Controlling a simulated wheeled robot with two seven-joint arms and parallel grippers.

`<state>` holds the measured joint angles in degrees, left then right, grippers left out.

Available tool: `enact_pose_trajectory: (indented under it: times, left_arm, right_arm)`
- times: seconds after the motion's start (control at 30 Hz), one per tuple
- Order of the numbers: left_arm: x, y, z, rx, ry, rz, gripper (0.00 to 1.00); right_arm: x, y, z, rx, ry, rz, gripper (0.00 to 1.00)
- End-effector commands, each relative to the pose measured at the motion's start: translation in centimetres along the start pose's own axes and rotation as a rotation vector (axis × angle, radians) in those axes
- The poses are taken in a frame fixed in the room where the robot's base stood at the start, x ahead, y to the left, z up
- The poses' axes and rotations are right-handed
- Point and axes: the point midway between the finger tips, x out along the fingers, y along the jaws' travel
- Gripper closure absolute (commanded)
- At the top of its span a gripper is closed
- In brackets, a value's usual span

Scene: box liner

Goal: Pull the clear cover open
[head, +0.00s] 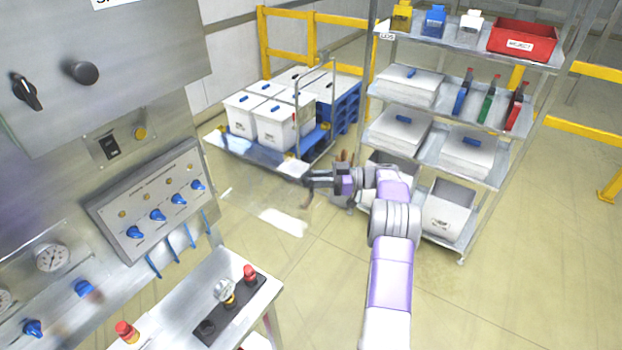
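I cannot make out the clear cover for certain. A glossy, pale area with bright white patches (283,222) lies between the grey machine (150,60) and my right gripper. I cannot tell whether it is a see-through panel or shine on the floor. My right arm comes up from the bottom, right of the middle. Its dark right gripper (318,182) points left, in front of the cart's near edge in the picture. Its fingers are small, and I cannot tell whether they are open or shut. My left gripper is not in view.
A control box with blue knobs (150,203) is on the machine. A steel ledge (190,300) with red buttons stands below. A cart with white boxes (283,127) is at the back. A metal rack (470,50) with bins and stacks stands right.

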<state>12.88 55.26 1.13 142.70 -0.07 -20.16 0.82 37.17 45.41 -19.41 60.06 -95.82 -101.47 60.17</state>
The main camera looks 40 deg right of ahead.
Motion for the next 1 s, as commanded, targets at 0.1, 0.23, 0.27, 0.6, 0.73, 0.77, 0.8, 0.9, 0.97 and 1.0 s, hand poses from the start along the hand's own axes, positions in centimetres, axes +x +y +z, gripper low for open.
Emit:
enact_pose_trajectory:
  times: [0.1, 0.23, 0.27, 0.6, 0.73, 0.77, 0.8, 0.9, 0.97, 1.0]
  left_arm:
    - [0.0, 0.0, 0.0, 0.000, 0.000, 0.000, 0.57]
    - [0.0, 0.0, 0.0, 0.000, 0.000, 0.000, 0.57]
    - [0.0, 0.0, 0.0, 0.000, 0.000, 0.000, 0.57]
    - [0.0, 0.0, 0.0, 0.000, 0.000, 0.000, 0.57]
    - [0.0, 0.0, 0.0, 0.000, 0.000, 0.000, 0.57]
    - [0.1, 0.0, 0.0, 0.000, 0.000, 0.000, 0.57]
    - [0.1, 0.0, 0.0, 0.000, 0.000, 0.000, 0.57]
    - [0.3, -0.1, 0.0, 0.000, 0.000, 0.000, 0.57]
    - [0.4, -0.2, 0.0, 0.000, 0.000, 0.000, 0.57]
    - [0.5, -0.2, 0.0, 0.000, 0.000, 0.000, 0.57]
  right_arm:
    - [0.7, -0.1, -0.3, -0.006, 0.012, -0.011, 1.00]
    - [0.7, -0.1, -0.3, -0.006, 0.012, -0.010, 1.00]
    - [0.7, -0.1, -0.3, -0.006, 0.012, -0.010, 1.00]
    - [0.2, 0.0, -0.2, -0.004, 0.006, -0.003, 0.63]
    - [-0.2, 0.0, -0.1, -0.004, 0.004, -0.001, 0.63]
    - [-0.4, 0.0, -0.1, -0.004, 0.004, 0.000, 0.63]
    - [-0.9, 0.1, -0.1, -0.004, 0.004, 0.000, 0.63]
    - [-2.4, 0.1, 0.0, -0.004, 0.003, -0.001, 0.63]
    - [-3.4, 0.1, 0.0, -0.005, 0.003, -0.001, 0.63]
    - [-4.1, 0.1, 0.1, -0.004, 0.004, -0.002, 0.63]
